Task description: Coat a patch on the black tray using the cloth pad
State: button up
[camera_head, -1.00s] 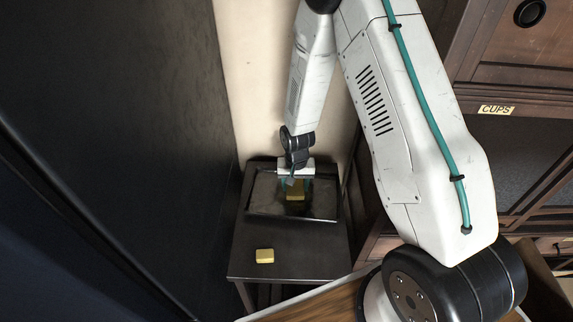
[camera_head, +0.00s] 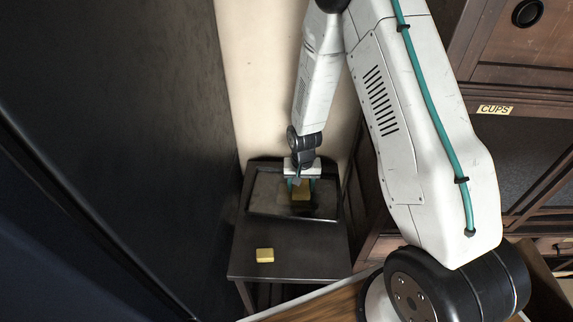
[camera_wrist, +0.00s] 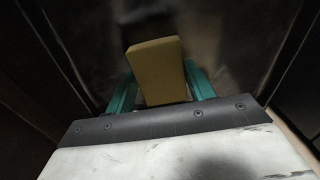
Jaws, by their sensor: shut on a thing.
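The black tray (camera_head: 290,216) lies on a small dark table, with a raised rim around it. My gripper (camera_head: 301,184) is over the inside of the tray, shut on a yellow cloth pad (camera_head: 301,194). In the wrist view the pad (camera_wrist: 158,72) stands between the two teal fingers of my gripper (camera_wrist: 160,85). The pad is down at the tray's floor; whether it touches cannot be told for sure. The tray's floor looks greyish at the left and darker around the pad. The pad's underside is hidden.
A second yellow block (camera_head: 264,255) lies on the dark table (camera_head: 300,262) in front of the tray. A dark panel (camera_head: 120,130) rises close on the left. A brown wooden cabinet (camera_head: 500,75) labelled CUPS stands at the right. A pale wall is behind the table.

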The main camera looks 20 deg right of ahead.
aim_at(301, 186)
jog(key=shift+w+d, duration=0.25)
jog(key=shift+w, duration=0.05)
notch_tip(301, 186, up, 2)
jog(key=shift+s+d+r, duration=0.1)
jog(key=shift+a+r, duration=0.2)
jog(key=shift+r, duration=0.05)
jog(key=shift+a+r, duration=0.1)
jog(key=shift+r, duration=2.35)
